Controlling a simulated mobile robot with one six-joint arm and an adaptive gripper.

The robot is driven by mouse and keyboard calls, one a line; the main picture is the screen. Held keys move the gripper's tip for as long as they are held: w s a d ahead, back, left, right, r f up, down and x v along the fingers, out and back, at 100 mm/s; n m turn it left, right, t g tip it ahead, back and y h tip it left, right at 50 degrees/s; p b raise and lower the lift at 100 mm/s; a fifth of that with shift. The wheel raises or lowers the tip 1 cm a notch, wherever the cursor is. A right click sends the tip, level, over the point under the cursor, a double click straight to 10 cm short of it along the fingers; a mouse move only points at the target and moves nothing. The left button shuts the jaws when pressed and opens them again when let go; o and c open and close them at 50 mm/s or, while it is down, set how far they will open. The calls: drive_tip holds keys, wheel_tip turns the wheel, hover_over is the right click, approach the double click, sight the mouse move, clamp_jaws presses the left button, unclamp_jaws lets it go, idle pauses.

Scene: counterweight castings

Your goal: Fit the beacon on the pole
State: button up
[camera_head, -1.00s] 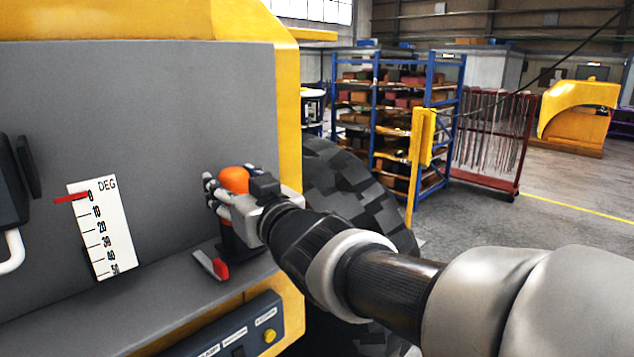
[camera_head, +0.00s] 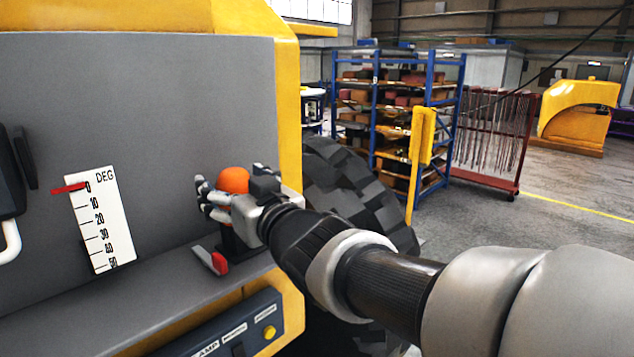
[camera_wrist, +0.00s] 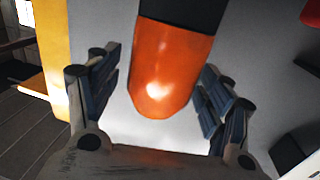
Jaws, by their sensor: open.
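The beacon (camera_head: 233,180) is an orange dome above a dark upright part (camera_head: 229,241) on the grey ledge of the machine. In the wrist view the beacon (camera_wrist: 170,70) hangs in from the top, dome downward in the picture, with its dark part above. My gripper (camera_head: 222,196) is around the beacon from the right. It is open, and the wrist view shows gaps between the dome and both fingers. The dark part under the dome is mostly hidden by my gripper, so I cannot tell pole from beacon base or how they join.
A red-tipped lever (camera_head: 212,261) is on the ledge close below my gripper. A white degree scale (camera_head: 99,220) is on the grey panel at left. A control box (camera_head: 225,335) with a yellow button is in front. A large tyre (camera_head: 355,190) and blue rack (camera_head: 400,110) stand behind.

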drive_tip(key=v, duration=1.2)
